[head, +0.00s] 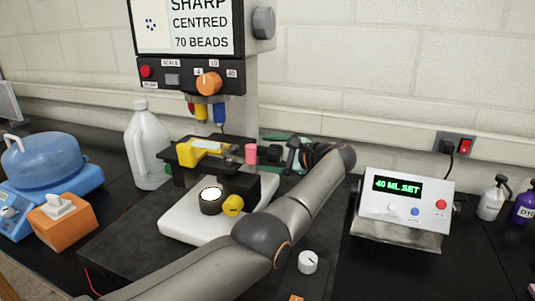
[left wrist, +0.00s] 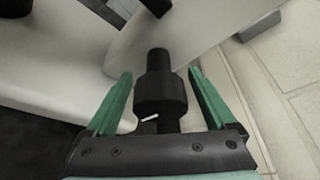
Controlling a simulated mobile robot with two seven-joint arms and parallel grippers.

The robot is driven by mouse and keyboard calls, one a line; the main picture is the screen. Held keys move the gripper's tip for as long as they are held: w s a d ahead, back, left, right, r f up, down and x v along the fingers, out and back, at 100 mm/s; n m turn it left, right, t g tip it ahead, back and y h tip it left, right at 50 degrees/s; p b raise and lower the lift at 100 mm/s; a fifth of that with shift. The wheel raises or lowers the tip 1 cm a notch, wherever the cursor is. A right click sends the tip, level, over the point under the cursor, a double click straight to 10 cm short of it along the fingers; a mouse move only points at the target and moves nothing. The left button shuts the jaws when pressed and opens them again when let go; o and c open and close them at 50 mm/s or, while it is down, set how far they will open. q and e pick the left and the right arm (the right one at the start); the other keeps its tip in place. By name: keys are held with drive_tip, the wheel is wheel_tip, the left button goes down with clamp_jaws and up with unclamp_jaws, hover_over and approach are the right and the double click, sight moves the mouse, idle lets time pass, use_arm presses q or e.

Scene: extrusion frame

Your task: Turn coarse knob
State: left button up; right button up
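The microscope (head: 185,222) has a white base and a dark stage. A black stepped knob (head: 268,154) sticks out from its right side, next to a pink cylinder (head: 251,153); I take the black one as the coarse knob. In the left wrist view the knob (left wrist: 160,95) is a dark stepped cylinder with a short white mark. My left gripper (head: 284,154) comes at it from the right. Its green fingers are open, one on each side of the knob (left wrist: 160,76), with a gap on both sides. My right gripper is not in view.
A yellow knob (head: 233,206) is low at the microscope's front. A screen (head: 188,25) with an orange dial (head: 209,83) hangs above. A white jug (head: 147,145) and an orange box (head: 63,218) stand left. A white control box (head: 404,205) stands right.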

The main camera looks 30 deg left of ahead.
use_arm(q)
drive_tip(key=c, duration=1.3)
drive_tip(key=shift+o, duration=0.2)
drive_tip(key=shift+a, duration=0.1)
drive_tip(key=shift+n+t+y, duration=0.3)
drive_tip(key=shift+n+y, duration=0.1)
drive_tip(key=shift+n, duration=0.4)
drive_tip(key=shift+r, duration=0.1)
drive_tip(key=o, duration=1.3)
drive_tip(key=shift+o, duration=0.2)
